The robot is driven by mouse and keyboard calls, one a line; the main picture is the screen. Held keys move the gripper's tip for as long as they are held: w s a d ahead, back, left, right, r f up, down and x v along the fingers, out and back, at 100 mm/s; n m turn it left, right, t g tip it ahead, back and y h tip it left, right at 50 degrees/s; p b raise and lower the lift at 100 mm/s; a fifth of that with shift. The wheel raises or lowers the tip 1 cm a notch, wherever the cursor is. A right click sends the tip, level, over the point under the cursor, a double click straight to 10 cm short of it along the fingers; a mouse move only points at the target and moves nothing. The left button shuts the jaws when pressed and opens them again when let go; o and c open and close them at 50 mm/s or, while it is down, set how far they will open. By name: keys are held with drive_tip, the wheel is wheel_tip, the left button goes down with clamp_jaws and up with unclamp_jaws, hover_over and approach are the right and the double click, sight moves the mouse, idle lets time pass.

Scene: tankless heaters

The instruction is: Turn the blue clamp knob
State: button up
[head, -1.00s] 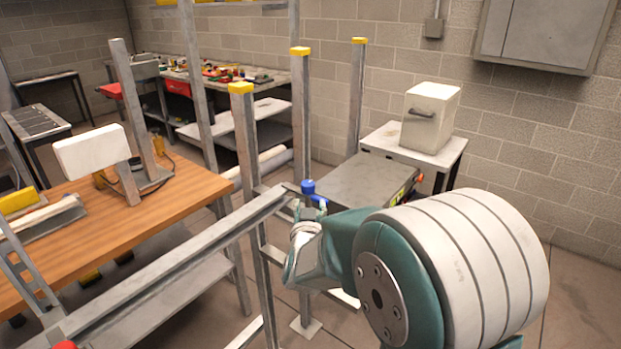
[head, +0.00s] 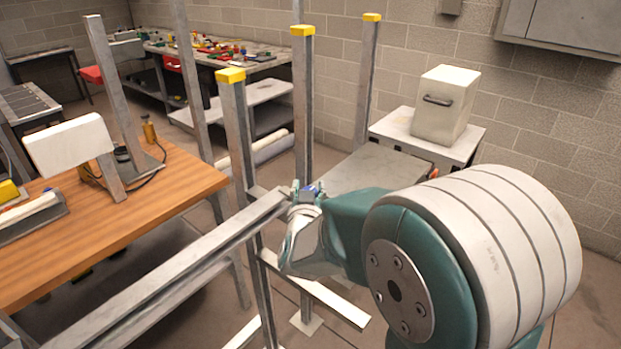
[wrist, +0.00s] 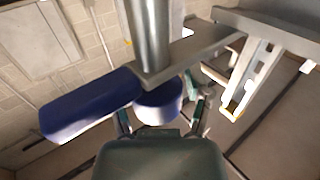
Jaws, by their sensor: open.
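The blue clamp knob (head: 309,193) shows as a small blue patch at the end of the metal rail (head: 190,255) in the head view, mostly hidden by my gripper (head: 307,188). In the wrist view, its long blue handle (wrist: 90,106) points left and its round blue hub (wrist: 160,104) sits under a grey metal post. My gripper (wrist: 162,117) is open, with one finger on each side of the hub. I cannot tell whether the fingers touch it.
Yellow-capped metal posts (head: 232,110) stand close beyond the rail. A wooden bench (head: 150,205) lies to the left. A white box (head: 443,105) sits on a small table at the back right. A wall cabinet (head: 565,35) hangs above.

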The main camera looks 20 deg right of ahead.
drive_tip(key=shift+s, duration=0.1)
clamp_jaws()
drive_tip(key=shift+a+f+n+y, duration=0.1)
drive_tip(key=shift+a+n+y, duration=0.1)
drive_tip(key=shift+n+y, duration=1.65)
drive_tip(key=shift+a+n+y, duration=0.2)
drive_tip(key=shift+n+y, duration=0.85)
drive_tip(key=shift+y, duration=1.6)
idle(2.0)
unclamp_jaws()
wheel_tip(320, 180, up, 10)
idle(0.4)
